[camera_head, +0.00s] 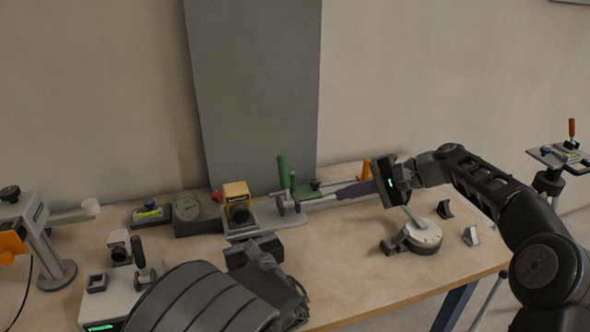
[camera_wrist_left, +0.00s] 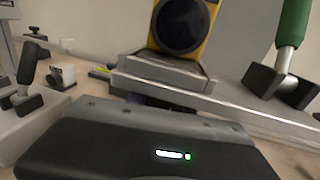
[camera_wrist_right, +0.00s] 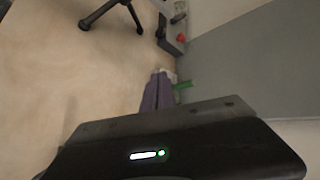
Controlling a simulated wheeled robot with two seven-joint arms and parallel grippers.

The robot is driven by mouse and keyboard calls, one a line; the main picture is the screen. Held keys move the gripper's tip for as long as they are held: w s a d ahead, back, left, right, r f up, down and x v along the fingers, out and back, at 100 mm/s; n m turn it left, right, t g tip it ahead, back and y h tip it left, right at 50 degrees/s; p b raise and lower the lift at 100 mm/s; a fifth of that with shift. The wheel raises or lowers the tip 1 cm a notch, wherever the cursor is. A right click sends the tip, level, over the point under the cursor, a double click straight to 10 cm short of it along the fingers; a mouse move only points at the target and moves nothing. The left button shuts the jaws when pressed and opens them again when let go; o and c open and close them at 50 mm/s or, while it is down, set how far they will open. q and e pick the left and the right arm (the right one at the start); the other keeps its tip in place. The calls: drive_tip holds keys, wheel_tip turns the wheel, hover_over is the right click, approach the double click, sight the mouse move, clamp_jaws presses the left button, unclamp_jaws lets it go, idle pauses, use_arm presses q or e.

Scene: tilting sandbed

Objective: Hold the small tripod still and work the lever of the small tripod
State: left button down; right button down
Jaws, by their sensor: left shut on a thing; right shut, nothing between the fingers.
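My left gripper (camera_head: 252,248) is shut at the front edge of a grey base (camera_head: 240,234) under a yellow block with a dark round face (camera_head: 238,205); the left wrist view shows this base (camera_wrist_left: 165,72) close ahead. Its fingertips are mostly hidden. My right gripper (camera_head: 342,193) is shut and empty, its purple fingers beside the green-handled fixture (camera_head: 283,175). A green part (camera_wrist_right: 184,86) shows beside these fingertips in the right wrist view.
A round white device with a lever (camera_head: 422,236) and small grey brackets (camera_head: 445,209) sit at the table's right. A gauge box (camera_head: 192,215) stands left of the yellow block. A lamp-like stand (camera_head: 55,274) is at far left. The front right tabletop is clear.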

sight(285, 180)
drive_tip(key=s+a+r+n+y, duration=0.1)
drive_tip(key=a+r+y, duration=0.2)
drive_tip(key=r, duration=0.6)
drive_tip(key=shift+s+g+y, duration=0.15)
drive_tip(key=shift+g+y, duration=0.25)
drive_tip(key=shift+a, duration=0.15)
use_arm(q)
drive_tip(key=shift+d, duration=0.1)
use_arm(e)
drive_tip(key=shift+s+a+f, duration=0.1)
drive_tip(key=shift+s+a, duration=0.25)
drive_tip(key=shift+a, duration=1.15)
drive_tip(key=shift+s+a+f, duration=0.1)
drive_tip(key=shift+s+a, duration=0.25)
drive_tip(key=shift+a, duration=1.2)
drive_tip(key=shift+s+a+f, duration=0.1)
drive_tip(key=shift+s+a, duration=0.25)
drive_tip(key=shift+a, duration=1.15)
